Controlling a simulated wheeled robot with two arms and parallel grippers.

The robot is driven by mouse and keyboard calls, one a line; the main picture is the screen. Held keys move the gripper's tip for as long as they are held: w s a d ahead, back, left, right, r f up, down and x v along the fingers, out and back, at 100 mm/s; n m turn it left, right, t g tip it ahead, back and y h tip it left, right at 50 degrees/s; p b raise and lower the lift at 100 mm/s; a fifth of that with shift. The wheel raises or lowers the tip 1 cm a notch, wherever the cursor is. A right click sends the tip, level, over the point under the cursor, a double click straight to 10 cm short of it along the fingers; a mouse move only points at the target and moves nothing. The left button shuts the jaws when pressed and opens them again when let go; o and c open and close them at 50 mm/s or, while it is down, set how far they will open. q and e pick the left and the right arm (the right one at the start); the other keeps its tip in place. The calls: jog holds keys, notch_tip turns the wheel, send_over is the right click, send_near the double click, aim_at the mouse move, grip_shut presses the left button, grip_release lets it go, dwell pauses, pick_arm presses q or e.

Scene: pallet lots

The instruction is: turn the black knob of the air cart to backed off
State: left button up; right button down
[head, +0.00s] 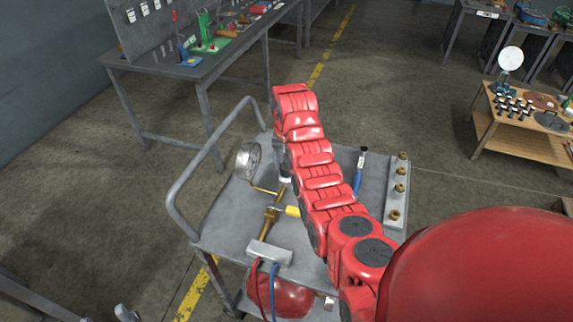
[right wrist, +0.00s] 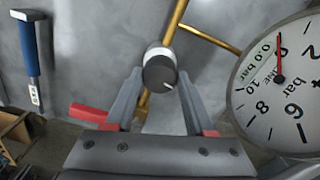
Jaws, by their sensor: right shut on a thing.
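The air cart (head: 222,225) is a grey cart with a tubular handle. Its black knob (right wrist: 160,73), with a white collar and a white pointer mark at its lower right, sits on a brass pipe. My right gripper (right wrist: 159,80) is shut on the knob, one finger on each side. In the head view my red right arm hides most of the gripper and knob. The round gauge (right wrist: 280,82) is right of the knob in the wrist view, its red needle near 0 and "0.0 bar" on its face; it also shows in the head view (head: 248,160). My left gripper is not seen.
A yellow lever (head: 291,211) is on the brass pipe near a grey block (head: 270,253) with red and blue hoses. A blue-handled tool (head: 358,178) and a bar with several brass fittings (head: 398,190) lie to the right. A workbench (head: 185,72) stands behind left.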

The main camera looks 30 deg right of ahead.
jog(key=n, duration=0.4)
jog(key=shift+n, duration=0.3)
jog(key=n, duration=2.7)
jog(key=n+b, duration=0.1)
jog(key=n, duration=0.2)
jog(key=shift+d+n, duration=0.1)
jog(key=shift+n, duration=0.3)
jog(key=shift+n+b, duration=0.7)
jog(key=shift+n, duration=0.7)
